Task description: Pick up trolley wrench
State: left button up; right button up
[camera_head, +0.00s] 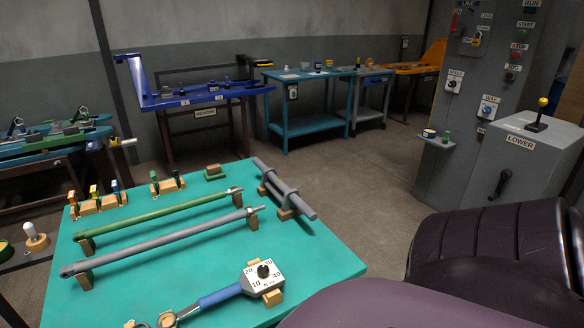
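A teal-topped trolley (215,245) stands in front of me, slightly left of centre. At its near edge lies a wrench with a blue handle (220,296) and a white numbered dial (262,277) with a black knob. Its dial end rests on a small wooden block, and its metal head points to the lower left, where the picture edge partly cuts it off. Neither of my grippers is in view.
A green bar (160,215), a grey bar (165,243) and grey rods (285,190) rest on blocks on the trolley. Dark purple padded shapes (490,250) fill the lower right. A grey control cabinet (470,90) stands at right; benches line the wall.

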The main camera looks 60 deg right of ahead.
aim_at(249, 283)
jog(key=z, duration=1.35)
